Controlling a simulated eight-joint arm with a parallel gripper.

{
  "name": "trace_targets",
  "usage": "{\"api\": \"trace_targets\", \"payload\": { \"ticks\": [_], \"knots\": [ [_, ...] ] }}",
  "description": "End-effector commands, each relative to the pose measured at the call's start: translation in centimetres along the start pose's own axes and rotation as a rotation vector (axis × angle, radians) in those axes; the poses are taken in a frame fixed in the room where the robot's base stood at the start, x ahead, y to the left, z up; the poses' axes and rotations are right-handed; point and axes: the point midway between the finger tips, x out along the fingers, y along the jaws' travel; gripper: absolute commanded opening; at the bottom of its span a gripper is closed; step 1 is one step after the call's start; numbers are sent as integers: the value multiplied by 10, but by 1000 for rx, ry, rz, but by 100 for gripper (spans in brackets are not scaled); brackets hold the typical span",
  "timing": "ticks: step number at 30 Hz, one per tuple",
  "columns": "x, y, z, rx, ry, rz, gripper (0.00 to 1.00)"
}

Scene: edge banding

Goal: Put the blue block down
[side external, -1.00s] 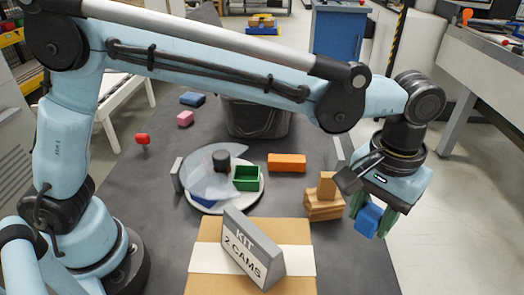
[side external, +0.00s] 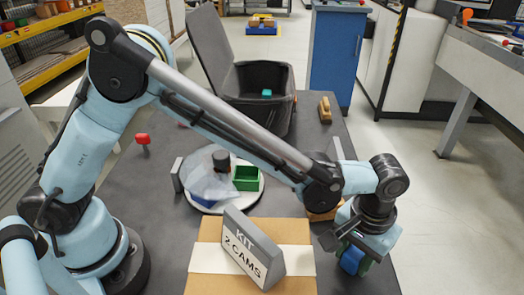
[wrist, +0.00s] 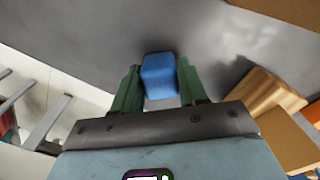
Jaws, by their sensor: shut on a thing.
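My gripper (side external: 354,262) is low over the right edge of the dark table (side external: 340,285), to the right of the cardboard box. Its green fingers are shut on the blue block (side external: 350,261). In the wrist view, the block (wrist: 159,76) stands upright between the fingertips of my gripper (wrist: 158,88), with the grey tabletop (wrist: 110,32) behind it. A dark shadow lies close around the block. I cannot tell whether its underside touches the table.
Wooden blocks (wrist: 250,92) stand near my gripper, partly hidden by my arm in the side view. The cardboard box (side external: 210,258) carries a grey "KIT 2 CAMS" sign (side external: 253,248). A round plate (side external: 205,207) holds a green box (side external: 246,178). An open black bin (side external: 262,105) stands behind.

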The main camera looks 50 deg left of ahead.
Motion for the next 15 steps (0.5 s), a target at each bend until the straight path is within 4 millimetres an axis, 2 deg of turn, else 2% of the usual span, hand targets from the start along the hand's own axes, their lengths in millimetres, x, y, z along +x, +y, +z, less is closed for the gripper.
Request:
{"api": "trace_targets", "payload": {
  "ticks": [11, 12, 15],
  "knots": [
    [4, 0, 0, 0, 0, 0, 12],
    [3, 0, 0, 0, 0, 0, 47],
    [3, 0, 0, 0, 0, 0, 62]
  ]
}}
